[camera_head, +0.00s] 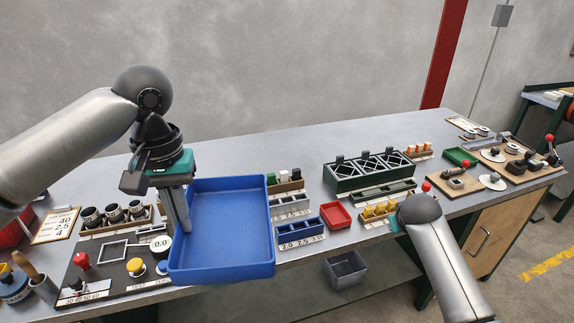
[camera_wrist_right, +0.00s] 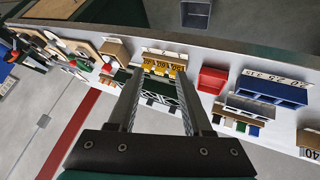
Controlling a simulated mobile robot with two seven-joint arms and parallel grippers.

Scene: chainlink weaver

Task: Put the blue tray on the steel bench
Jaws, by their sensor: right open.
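The blue tray (camera_head: 222,252) is in the middle left of the head view, level, empty and over the front part of the steel bench (camera_head: 285,155). My left gripper (camera_head: 181,212) points down with its fingers at the tray's left wall and appears shut on it. The fingertips are partly hidden. Whether the tray touches the bench cannot be told. My right gripper (camera_wrist_right: 158,92) is open and empty in the right wrist view, above the bench. In the head view my right arm hides most of it.
Left of the tray is a dark board (camera_head: 100,290) with buttons and a gauge. Right of it are a blue divided bin (camera_head: 300,228), a small red tray (camera_head: 335,215) and a green rack (camera_head: 368,172). A grey bin (camera_head: 345,270) sits below. The bench's back strip is clear.

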